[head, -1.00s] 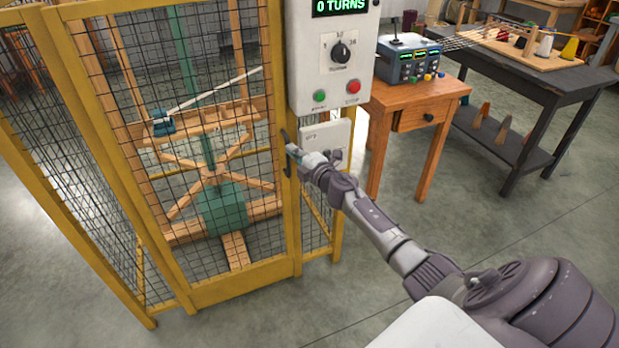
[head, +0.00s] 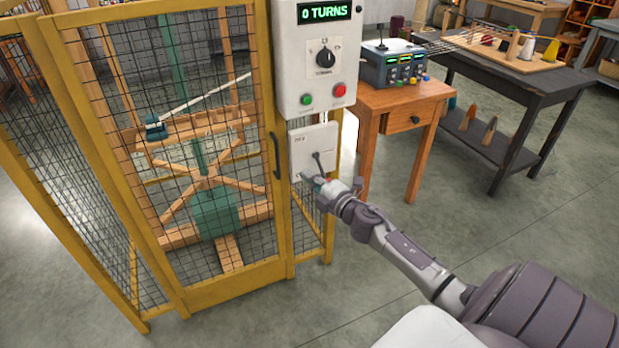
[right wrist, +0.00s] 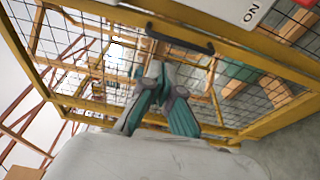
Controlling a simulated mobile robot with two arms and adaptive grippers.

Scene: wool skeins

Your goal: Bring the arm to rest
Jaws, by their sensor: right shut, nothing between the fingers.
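My right gripper (head: 316,183) is at the end of my outstretched right arm, in front of the lower part of a white switch box (head: 303,148) with a dark lever. Its fingers also show in the right wrist view (right wrist: 157,80), closed together with nothing between them. The dark door handle (head: 275,156) of the yellow mesh cage is left of the gripper in the head view, with a gap between them. In the right wrist view the handle (right wrist: 180,40) lies beyond the fingertips. My left gripper is in neither current view.
The cage door (head: 236,284) stands at left, apparently shut, with a wooden skein winder (head: 205,185) inside. A control box (head: 320,60) reads 0 TURNS. A wooden side table (head: 405,100) and a dark workbench (head: 520,85) stand at right. The floor in front is open.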

